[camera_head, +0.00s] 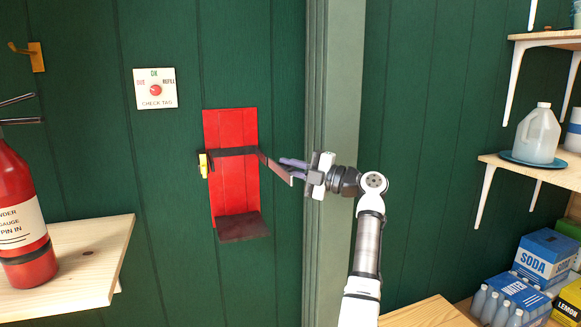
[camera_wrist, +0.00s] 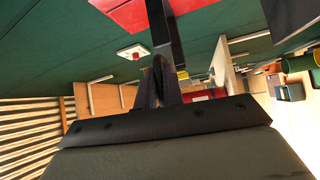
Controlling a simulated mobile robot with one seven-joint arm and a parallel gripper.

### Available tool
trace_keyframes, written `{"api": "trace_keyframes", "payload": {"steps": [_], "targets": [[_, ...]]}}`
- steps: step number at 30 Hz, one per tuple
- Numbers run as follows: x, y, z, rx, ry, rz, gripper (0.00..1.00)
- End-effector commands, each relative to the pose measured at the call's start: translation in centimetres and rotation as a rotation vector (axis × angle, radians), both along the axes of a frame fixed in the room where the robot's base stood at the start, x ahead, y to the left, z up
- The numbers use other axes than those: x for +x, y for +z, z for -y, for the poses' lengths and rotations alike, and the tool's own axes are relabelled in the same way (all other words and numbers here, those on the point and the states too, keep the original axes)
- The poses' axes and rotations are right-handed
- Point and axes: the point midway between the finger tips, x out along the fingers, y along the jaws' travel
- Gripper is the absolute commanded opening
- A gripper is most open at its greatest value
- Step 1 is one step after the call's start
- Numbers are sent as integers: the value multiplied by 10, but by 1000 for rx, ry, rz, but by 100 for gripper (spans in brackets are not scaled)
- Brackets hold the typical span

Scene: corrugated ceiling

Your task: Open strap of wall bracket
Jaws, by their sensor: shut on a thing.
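The red wall bracket (camera_head: 231,190) is fixed upright to the green wall, with a dark ledge (camera_head: 242,228) at its foot. A dark band (camera_head: 234,151) crosses its upper part, and a yellow latch (camera_head: 203,165) sits at its left edge. The strap (camera_head: 275,166) stands out from the bracket's right side, away from the latch. My gripper (camera_head: 291,168) is to the right of the bracket, shut on the strap's outer end. In the wrist view, the dark strap (camera_wrist: 172,32) runs from the red bracket (camera_wrist: 128,14) to my gripper's fingers (camera_wrist: 158,88). The fingers partly hide the strap's end.
A fire extinguisher (camera_head: 22,222) stands on a wooden shelf (camera_head: 88,262) at the left. A check tag sign (camera_head: 155,88) and a hook (camera_head: 37,56) are on the wall. A green post (camera_head: 338,70) rises behind my gripper. Stocked shelves are at the right.

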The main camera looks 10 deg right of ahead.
Motion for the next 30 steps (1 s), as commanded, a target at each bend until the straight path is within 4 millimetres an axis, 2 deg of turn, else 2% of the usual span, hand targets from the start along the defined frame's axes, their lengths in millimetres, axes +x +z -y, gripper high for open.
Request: {"api": "trace_keyframes", "payload": {"steps": [8, 9, 11, 20, 25, 30], "targets": [[1, 2, -1, 1, -6, 2, 0], [1, 2, -1, 1, -6, 2, 13], [1, 2, -1, 0, -4, 2, 18], [-1, 0, 2, 1, -3, 1, 18], [-11, -3, 20, 2, -5, 1, 18], [-32, -9, 52, 2, -7, 3, 18]]}}
